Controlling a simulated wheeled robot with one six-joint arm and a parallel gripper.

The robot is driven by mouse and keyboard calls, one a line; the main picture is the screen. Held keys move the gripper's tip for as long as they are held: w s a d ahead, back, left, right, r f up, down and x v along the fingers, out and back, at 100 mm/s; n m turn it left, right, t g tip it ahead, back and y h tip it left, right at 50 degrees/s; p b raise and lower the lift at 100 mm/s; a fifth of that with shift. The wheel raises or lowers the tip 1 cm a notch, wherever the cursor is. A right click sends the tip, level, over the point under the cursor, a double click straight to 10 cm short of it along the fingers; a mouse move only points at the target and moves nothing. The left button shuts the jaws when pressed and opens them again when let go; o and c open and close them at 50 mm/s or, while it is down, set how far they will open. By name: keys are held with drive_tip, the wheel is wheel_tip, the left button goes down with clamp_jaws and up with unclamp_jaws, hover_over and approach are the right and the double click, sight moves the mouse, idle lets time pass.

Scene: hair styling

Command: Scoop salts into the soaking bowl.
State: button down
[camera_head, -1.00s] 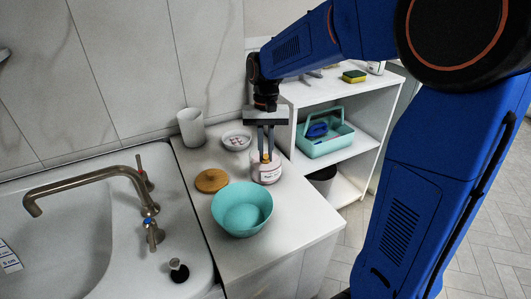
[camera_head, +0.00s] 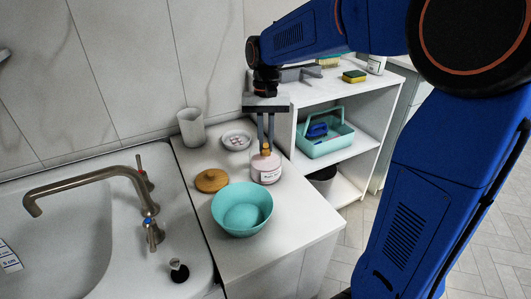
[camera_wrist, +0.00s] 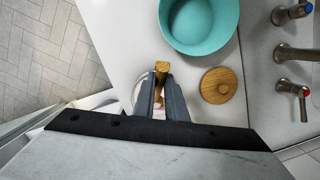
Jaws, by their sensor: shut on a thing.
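My gripper (camera_head: 266,144) is shut on a wooden scoop (camera_head: 266,153), which also shows between the fingers in the wrist view (camera_wrist: 161,69). The scoop's lower end is hidden at the mouth of a pale pink labelled jar (camera_head: 266,170); I cannot see whether it holds salts. The jar stands on the white counter and is partly hidden behind the fingers in the wrist view. The teal soaking bowl (camera_head: 242,211) stands just in front and to the left of the jar; it looks empty. It also shows at the top of the wrist view (camera_wrist: 200,22).
A round wooden lid (camera_head: 211,181) lies left of the jar. A small white dish (camera_head: 237,141) and a white cup (camera_head: 191,128) stand behind. The sink with its tap (camera_head: 90,184) is to the left. A white shelf with a teal caddy (camera_head: 325,143) is to the right.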

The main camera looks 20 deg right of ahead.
drive_tip(key=shift+r, duration=0.3)
drive_tip(key=shift+r, duration=0.1)
drive_tip(key=shift+s+r+t, duration=0.1)
drive_tip(key=shift+r+t, duration=0.3)
drive_tip(key=shift+t, duration=0.4)
drive_tip(key=shift+r+t+h, duration=0.4)
drive_tip(key=shift+r+t, duration=0.25)
drive_tip(key=shift+t, duration=0.45)
drive_tip(key=shift+r+t+h, duration=0.4)
drive_tip(key=shift+r+t, duration=0.2)
drive_tip(key=shift+t, duration=0.5)
